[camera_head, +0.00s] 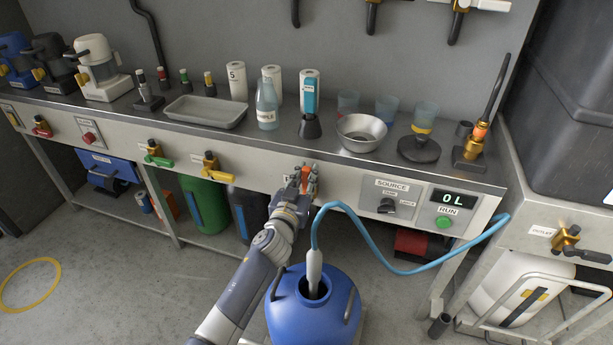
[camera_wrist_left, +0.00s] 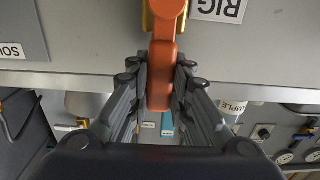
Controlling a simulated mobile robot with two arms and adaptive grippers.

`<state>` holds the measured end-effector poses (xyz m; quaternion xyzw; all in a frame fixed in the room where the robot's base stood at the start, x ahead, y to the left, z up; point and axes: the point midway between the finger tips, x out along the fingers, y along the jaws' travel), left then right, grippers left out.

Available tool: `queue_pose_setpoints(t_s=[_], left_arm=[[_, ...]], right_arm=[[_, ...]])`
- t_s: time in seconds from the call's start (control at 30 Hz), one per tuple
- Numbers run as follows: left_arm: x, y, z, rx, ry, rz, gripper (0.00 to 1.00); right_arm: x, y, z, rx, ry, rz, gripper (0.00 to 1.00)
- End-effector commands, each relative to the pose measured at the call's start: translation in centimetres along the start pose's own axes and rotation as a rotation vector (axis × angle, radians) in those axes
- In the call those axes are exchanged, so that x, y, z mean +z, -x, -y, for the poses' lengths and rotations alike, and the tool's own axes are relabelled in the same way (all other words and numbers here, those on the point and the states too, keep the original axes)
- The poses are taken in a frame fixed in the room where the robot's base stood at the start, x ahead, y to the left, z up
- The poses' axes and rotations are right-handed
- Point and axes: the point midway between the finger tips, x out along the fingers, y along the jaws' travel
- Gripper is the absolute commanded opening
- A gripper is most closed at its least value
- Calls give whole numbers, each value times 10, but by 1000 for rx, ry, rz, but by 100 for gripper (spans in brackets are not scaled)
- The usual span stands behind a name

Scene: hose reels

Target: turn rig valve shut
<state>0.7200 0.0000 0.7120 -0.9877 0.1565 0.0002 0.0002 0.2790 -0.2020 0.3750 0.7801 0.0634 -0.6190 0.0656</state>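The rig valve's orange handle (camera_head: 305,173) is on the front panel of the bench, left of the SOURCE dial. My left gripper (camera_head: 297,183) is at this handle, with its arm coming up from the bottom. In the left wrist view the orange handle (camera_wrist_left: 161,75) lies between the two fingers (camera_wrist_left: 161,65), which appear closed against its sides. The handle's brass mount (camera_wrist_left: 165,12) shows at the top edge, beside an upside-down label (camera_wrist_left: 218,8) that appears to read RIG. My right gripper is in neither view.
A blue drum (camera_head: 312,310) with a pale blue hose (camera_head: 375,258) in its mouth stands below, right of my forearm. Yellow (camera_head: 210,162) and green (camera_head: 157,156) valves are farther left. The SOURCE dial (camera_head: 387,206), a green RUN button (camera_head: 444,222) and a 0 L display (camera_head: 453,199) are right.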

Motion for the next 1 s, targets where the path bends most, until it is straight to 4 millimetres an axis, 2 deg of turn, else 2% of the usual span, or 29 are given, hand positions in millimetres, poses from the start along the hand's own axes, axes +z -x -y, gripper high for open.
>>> queue_pose_setpoints(t_s=[0.27, 0.53, 1.0], left_arm=[[0, 0, -1, 0, -4, 0, 0], [1, 0, -8, 1, -94, -1, 0], [7, 0, -31, 1, -435, -3, 0]], right_arm=[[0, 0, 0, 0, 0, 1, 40], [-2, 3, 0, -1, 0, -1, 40], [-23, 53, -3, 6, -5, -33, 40]])
